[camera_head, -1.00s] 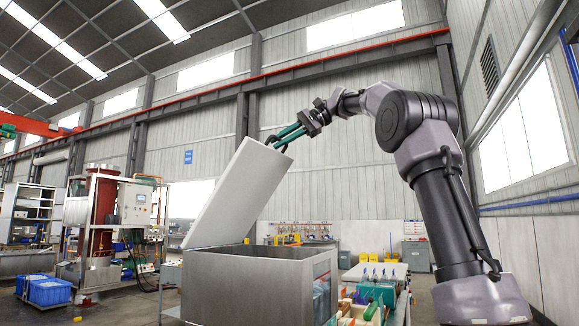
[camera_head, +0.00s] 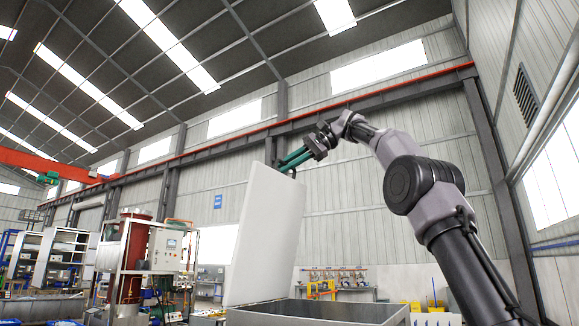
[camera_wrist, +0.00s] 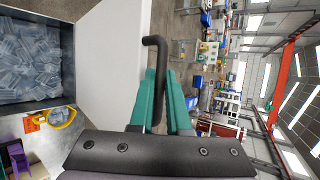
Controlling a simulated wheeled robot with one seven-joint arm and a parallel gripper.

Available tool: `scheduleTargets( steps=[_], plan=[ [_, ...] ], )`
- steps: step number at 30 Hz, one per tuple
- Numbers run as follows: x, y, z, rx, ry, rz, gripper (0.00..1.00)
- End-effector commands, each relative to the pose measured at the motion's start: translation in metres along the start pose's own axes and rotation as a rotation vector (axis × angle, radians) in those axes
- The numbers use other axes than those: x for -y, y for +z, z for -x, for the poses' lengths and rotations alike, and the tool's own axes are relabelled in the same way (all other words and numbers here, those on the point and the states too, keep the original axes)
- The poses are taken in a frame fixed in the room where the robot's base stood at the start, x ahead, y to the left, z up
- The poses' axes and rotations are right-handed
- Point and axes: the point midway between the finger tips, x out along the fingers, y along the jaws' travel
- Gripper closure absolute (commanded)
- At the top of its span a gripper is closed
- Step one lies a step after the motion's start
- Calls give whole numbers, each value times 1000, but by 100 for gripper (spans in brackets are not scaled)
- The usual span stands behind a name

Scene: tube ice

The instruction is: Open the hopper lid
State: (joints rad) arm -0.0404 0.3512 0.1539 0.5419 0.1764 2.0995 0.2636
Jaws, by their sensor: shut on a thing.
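The hopper lid (camera_head: 268,235) is a pale flat panel standing steeply up from the hopper (camera_head: 320,308), leaning a little off vertical. It also shows as a pale panel in the wrist view (camera_wrist: 112,60). My gripper (camera_head: 284,166) is at the lid's upper edge. In the wrist view, my gripper's green fingers (camera_wrist: 161,76) are shut on the lid's dark bent handle (camera_wrist: 158,60). The open hopper holds clear tube ice (camera_wrist: 32,65). Most of the hopper is below the frame in the head view.
A red and steel machine with a control cabinet (camera_head: 165,248) stands at the left. A workbench (camera_head: 340,285) stands behind the hopper. In the wrist view, a yellow item (camera_wrist: 62,118) and purple items (camera_wrist: 17,158) lie beside the hopper. The air above the lid is free.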

Motion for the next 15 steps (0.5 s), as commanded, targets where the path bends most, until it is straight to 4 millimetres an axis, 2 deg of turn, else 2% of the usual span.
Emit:
scheduleTargets(
  steps=[6,7,9,15],
  plan=[
    [-3,-4,-5,7,9,-11,100],
    [-3,-4,-5,7,9,-11,78],
    [-3,-4,-5,7,9,-11,55],
    [-3,-5,-3,7,9,-12,55]
  ],
)
